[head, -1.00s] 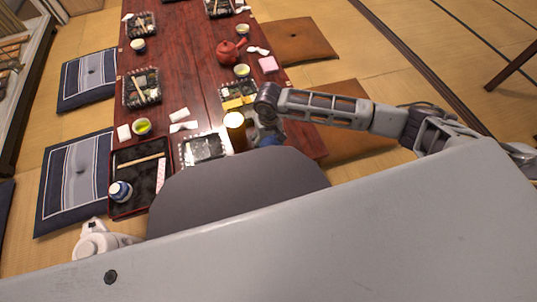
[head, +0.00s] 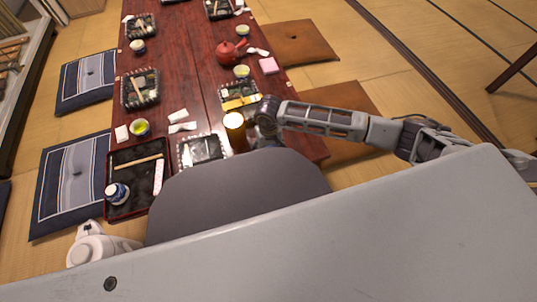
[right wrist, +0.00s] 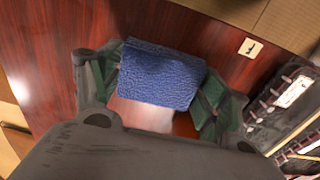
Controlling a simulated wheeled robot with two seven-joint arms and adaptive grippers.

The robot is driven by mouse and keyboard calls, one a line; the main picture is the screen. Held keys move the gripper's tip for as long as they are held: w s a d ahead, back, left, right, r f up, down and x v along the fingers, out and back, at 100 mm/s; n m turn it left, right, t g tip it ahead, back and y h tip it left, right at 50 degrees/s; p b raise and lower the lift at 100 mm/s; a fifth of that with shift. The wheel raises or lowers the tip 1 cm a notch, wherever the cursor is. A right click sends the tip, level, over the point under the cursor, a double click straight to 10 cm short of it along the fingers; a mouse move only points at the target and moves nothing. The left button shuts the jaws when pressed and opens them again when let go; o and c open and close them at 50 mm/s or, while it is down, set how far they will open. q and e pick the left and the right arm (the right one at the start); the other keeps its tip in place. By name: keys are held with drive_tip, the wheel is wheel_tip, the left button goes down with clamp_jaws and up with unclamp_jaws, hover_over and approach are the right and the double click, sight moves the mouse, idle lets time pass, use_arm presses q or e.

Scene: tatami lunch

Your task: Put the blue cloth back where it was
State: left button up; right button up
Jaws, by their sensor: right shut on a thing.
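The blue cloth (right wrist: 160,75) is a folded, textured pad. In the right wrist view it spans between the two green-padded fingers of my right gripper (right wrist: 160,88), which is shut on it. Dark red tabletop shows behind and below the cloth. In the head view my right gripper (head: 264,132) is over the near right part of the table, beside the amber glass (head: 234,130). The cloth is not clearly visible there, being hidden by the gripper and my body. My left gripper is not in view.
The long red table (head: 185,60) carries several dark trays. A red tray (head: 125,205) at the near left holds a blue-and-white cup (head: 117,193). A red teapot (head: 229,50) stands farther back. The right wrist view shows a small card (right wrist: 250,48) and a dark tray (right wrist: 270,128).

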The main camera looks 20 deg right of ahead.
sight(269, 154)
drive_tip(key=shift+f+b, duration=0.7)
drive_tip(key=shift+f, duration=1.2)
drive_tip(key=shift+f, duration=0.1)
drive_tip(key=o, duration=1)
